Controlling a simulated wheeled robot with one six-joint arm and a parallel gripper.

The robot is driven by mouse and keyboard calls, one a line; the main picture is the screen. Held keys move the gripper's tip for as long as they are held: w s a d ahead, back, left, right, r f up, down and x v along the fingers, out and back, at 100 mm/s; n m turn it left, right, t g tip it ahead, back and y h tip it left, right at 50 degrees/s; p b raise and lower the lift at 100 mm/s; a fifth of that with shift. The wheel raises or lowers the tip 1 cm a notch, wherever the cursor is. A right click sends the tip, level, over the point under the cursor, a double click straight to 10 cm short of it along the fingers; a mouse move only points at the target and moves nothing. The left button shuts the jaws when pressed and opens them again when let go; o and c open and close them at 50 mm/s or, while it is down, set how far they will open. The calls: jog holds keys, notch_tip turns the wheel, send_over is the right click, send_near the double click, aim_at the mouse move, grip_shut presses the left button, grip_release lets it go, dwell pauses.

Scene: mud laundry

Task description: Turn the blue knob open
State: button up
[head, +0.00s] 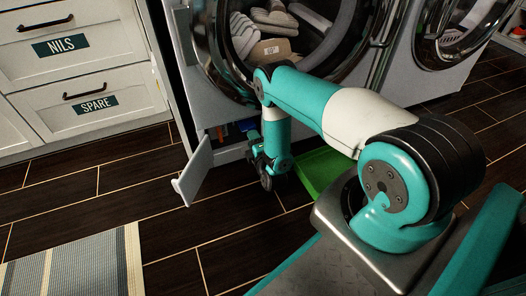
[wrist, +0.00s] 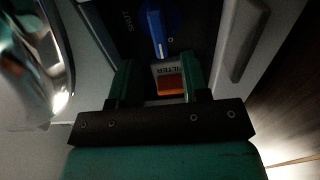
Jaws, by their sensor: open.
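The blue knob (wrist: 155,29) shows in the wrist view at the top, on a dark panel. Its handle lies along the picture's vertical, and the word SHUT stands upside down to its left. A bit of its blue (head: 246,125) shows in the head view inside the low opening of the washer. My gripper (wrist: 160,68) is open and empty, its green fingers apart and pointing at the panel, just short of the knob in the picture. In the head view my gripper (head: 264,163) is low at the washer's front and partly hides the opening.
An orange part (wrist: 170,86) under a FILTER label lies between my fingers in the picture. A white flap (head: 195,166) hangs open left of my gripper. A green tray (head: 318,171) is on the floor to the right. The washer door (head: 335,35) is above.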

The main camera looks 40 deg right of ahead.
jog(key=p+v, duration=0.9)
jog(key=v, duration=0.1)
jog(key=shift+p, duration=0.35)
